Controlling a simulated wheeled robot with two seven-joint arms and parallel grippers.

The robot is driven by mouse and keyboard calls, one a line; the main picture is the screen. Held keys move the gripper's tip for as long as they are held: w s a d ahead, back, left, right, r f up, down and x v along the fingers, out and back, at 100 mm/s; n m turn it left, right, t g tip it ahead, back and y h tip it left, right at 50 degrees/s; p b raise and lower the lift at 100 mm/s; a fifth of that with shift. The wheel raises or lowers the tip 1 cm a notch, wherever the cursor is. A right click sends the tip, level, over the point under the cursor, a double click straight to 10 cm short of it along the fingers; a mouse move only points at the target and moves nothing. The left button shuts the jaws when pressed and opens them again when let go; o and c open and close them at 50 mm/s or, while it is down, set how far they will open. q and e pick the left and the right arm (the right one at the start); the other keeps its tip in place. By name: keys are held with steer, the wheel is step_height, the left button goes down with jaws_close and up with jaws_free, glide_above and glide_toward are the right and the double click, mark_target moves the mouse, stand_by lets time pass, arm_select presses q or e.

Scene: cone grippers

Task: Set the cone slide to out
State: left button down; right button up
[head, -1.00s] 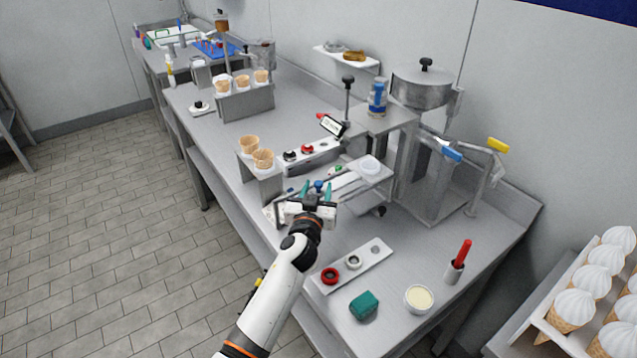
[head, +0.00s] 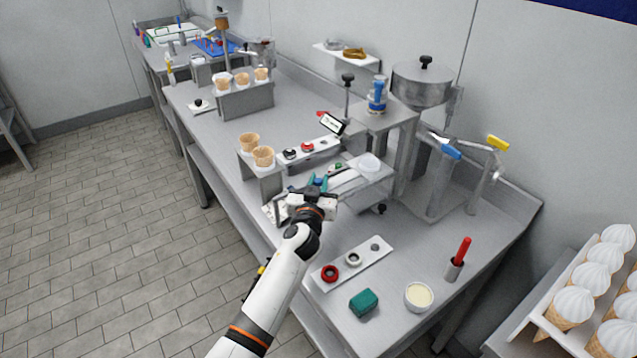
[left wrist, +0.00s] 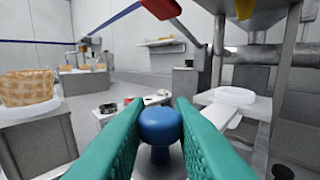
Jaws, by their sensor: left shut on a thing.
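The cone slide (head: 347,184) is a pale flat bar on the front of the metal stand, near the middle of the bench. A round blue knob (left wrist: 159,123) on a short stem stands at its near end. My left gripper (head: 318,183) is shut on this knob, with a teal finger pad on each side of it in the left wrist view. The fingers and wrist hide most of the knob in the head view. A white round holder (head: 369,163) sits at the stand's right. My right gripper is not in view.
A steel machine (head: 420,90) with blue and yellow levers is at the right. A white strip with knobs (head: 352,262) lies in front.

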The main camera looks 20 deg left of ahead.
arm_select(q)
steer(key=s+a+p, duration=0.5)
steer(key=s+a, duration=0.7)
steer(key=s, duration=0.3)
steer(key=shift+s+a+p, duration=0.25)
steer(key=shift+s+p, duration=0.15)
steer(key=shift+f, duration=0.15)
steer(key=c, duration=1.6)
jaws_free()
steer(key=shift+o, duration=1.3)
steer(key=shift+s, duration=0.1)
steer(key=shift+o, duration=0.3)
steer(key=shift+s+a, duration=0.1)
steer(key=shift+s, duration=0.05)
